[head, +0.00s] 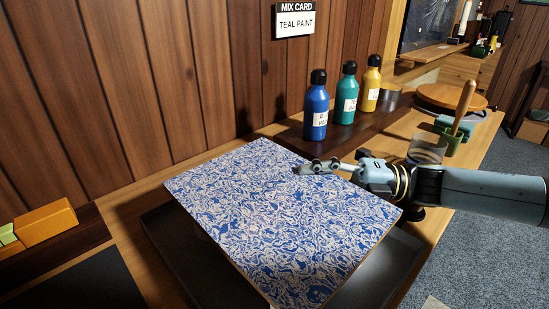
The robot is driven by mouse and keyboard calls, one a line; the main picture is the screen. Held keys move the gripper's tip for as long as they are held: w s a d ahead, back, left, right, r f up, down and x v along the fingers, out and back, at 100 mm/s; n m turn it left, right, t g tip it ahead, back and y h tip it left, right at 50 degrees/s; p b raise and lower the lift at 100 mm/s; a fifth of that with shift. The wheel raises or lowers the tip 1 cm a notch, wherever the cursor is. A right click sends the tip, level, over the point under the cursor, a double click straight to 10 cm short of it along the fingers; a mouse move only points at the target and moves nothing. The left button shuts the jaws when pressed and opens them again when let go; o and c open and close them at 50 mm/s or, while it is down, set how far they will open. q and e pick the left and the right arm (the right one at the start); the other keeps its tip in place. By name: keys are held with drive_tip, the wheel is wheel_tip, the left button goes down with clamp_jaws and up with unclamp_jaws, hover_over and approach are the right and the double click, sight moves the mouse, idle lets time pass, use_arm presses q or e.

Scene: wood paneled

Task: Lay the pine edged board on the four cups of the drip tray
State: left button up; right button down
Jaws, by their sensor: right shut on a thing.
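The pine edged board (275,225) has a blue and white marbled top and a thin pale wood edge. It lies flat or nearly flat over the dark drip tray (375,288), whose rim shows around its left, front and right sides. My left gripper is out of view.
Blue (317,108), teal (346,95) and yellow (371,85) paint bottles stand on a dark shelf behind the board. A clear cup (427,148) and a green pot (452,140) with a wooden handle stand near my right arm. An orange block (46,223) lies at left.

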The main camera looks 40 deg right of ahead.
drive_tip(key=shift+f, duration=0.1)
drive_tip(key=c, duration=0.9)
unclamp_jaws()
drive_tip(key=shift+c, duration=0.2)
